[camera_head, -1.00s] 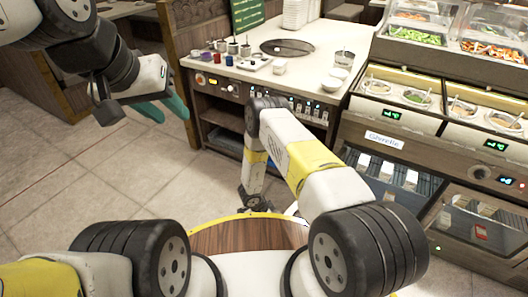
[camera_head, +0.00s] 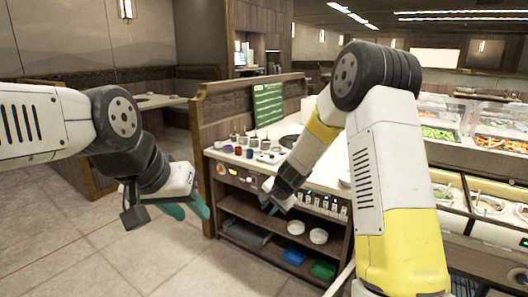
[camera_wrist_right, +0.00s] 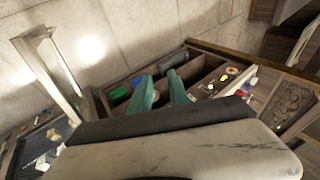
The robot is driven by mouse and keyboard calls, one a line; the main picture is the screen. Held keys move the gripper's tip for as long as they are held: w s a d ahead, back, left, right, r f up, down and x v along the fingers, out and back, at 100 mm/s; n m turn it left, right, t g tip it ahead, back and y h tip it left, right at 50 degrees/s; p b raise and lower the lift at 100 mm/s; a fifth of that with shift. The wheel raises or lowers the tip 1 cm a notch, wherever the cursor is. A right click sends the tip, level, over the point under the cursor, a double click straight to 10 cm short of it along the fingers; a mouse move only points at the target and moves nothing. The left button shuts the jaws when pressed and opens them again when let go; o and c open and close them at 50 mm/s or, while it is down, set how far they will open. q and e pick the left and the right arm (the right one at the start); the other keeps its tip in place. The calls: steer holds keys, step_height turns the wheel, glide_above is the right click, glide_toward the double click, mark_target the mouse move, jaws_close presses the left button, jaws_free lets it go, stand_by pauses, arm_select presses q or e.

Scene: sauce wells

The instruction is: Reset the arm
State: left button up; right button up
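My left gripper (camera_head: 187,211) hangs at the left in the head view. Its teal fingers point down and to the right, apart and empty, over the floor before the counter's left end. My right arm reaches forward from the right side of the head view. My right gripper (camera_head: 270,208) is small there, in front of the counter's shelves, its fingers partly hidden. In the right wrist view the two teal fingers (camera_wrist_right: 160,92) stand apart with nothing between them, and the shelves show beyond them.
A glass-covered salad bar stands at right. The tiled floor (camera_head: 110,245) at left is clear.

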steer(key=s+d+r+n+y, duration=0.1)
steer(key=s+d+r+n, duration=0.1)
steer(key=s+r, duration=0.6)
steer(key=s+d+r+n, duration=0.25)
steer(key=s+r, duration=0.35)
steer(key=r, duration=0.5)
steer(key=s+d+r+n+h, duration=0.1)
steer(key=s+d, duration=0.3)
steer(key=s, duration=0.5)
steer(key=s+d+r+n+h, duration=0.1)
steer(key=s+d, duration=0.3)
steer(key=s, duration=0.6)
steer(key=shift+r+n, duration=0.6)
steer(key=shift+n, duration=0.15)
steer(key=shift+s, duration=0.15)
